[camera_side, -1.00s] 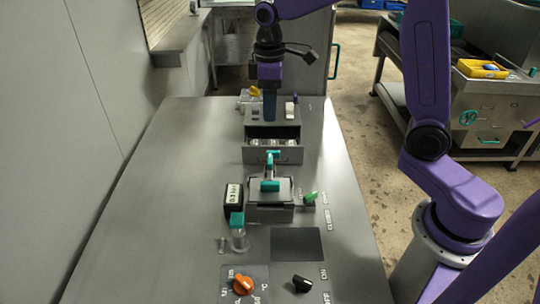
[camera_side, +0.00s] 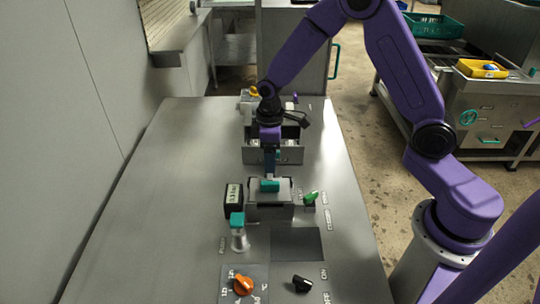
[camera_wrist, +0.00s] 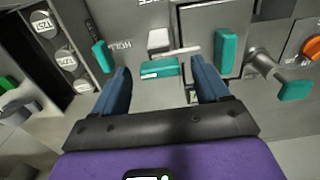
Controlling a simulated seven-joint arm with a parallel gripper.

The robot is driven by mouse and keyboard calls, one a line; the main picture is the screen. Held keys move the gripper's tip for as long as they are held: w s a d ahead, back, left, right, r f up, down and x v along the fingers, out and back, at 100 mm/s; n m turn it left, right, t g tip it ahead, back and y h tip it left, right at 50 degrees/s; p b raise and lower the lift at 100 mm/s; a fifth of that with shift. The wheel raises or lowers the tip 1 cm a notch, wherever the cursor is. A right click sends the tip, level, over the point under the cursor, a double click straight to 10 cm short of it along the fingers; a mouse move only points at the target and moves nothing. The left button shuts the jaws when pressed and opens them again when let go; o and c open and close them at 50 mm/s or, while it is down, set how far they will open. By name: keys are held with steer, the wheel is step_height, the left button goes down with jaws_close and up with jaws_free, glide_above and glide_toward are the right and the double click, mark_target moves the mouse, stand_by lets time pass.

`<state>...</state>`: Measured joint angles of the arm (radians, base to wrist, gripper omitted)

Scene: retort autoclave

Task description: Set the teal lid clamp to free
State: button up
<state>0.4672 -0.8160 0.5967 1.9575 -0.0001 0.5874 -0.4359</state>
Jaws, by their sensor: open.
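The teal lid clamp (camera_wrist: 160,67) shows in the wrist view as a teal block beside a pale metal bar. It lies between the two blue fingers of my gripper (camera_wrist: 162,74). The fingers are open, one on each side of it, with gaps visible. Whether they have come down to its height is unclear. In the side view my gripper (camera_side: 270,168) points down just behind the teal handle (camera_side: 270,186) on the grey lidded box (camera_side: 270,212), and it hides most of the clamp. An upside-down label (camera_wrist: 120,45) is printed near the clamp.
The table's left side is clear.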

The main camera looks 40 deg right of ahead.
steer(key=shift+f, duration=0.4)
steer(key=shift+c, duration=0.3)
steer(key=c, duration=1)
